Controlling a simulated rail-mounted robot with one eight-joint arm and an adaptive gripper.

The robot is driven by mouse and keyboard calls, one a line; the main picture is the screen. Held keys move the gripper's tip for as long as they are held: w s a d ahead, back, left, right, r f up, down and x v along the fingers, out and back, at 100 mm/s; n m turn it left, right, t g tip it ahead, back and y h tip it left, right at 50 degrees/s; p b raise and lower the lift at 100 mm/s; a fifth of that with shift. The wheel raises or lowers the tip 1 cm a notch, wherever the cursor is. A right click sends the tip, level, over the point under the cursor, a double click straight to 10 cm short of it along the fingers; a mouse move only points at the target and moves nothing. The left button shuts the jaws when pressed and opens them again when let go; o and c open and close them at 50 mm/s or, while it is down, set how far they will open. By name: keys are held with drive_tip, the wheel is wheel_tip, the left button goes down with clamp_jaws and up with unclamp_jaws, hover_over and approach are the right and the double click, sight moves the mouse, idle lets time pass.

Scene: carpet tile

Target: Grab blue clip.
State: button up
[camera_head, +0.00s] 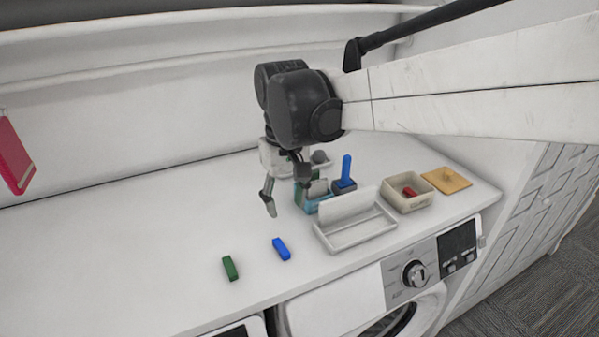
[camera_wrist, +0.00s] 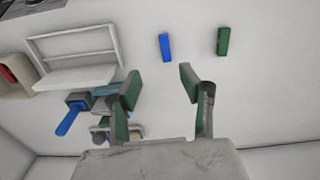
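The blue clip (camera_head: 281,249) is a small blue block lying on the white countertop (camera_head: 130,260), left of the open white tray.
A green block (camera_head: 230,268) lies left of the blue clip. The open white tray (camera_head: 340,243), a teal box (camera_head: 308,205), an upright blue-handled item (camera_head: 346,172), a beige bin (camera_head: 407,205) with a red piece and a wooden board (camera_head: 446,180) stand right. The left counter is clear.

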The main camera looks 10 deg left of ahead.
drive_tip(key=a, duration=0.1)
hover_over(282, 247)
drive_tip(key=f, duration=0.8)
drive_tip(key=shift+s+d+f, duration=0.2)
drive_tip(key=shift+f, duration=0.15)
drive_tip(key=shift+w+a+f+p, duration=0.1)
drive_tip(key=shift+f+p, duration=0.2)
drive_tip(key=shift+f, duration=1.05)
drive_tip(key=shift+w+a+f+p, duration=0.1)
drive_tip(key=shift+f+p, duration=0.2)
drive_tip(key=shift+f, duration=1)
drive_tip(key=shift+c, duration=0.3)
drive_tip(key=c, duration=0.8)
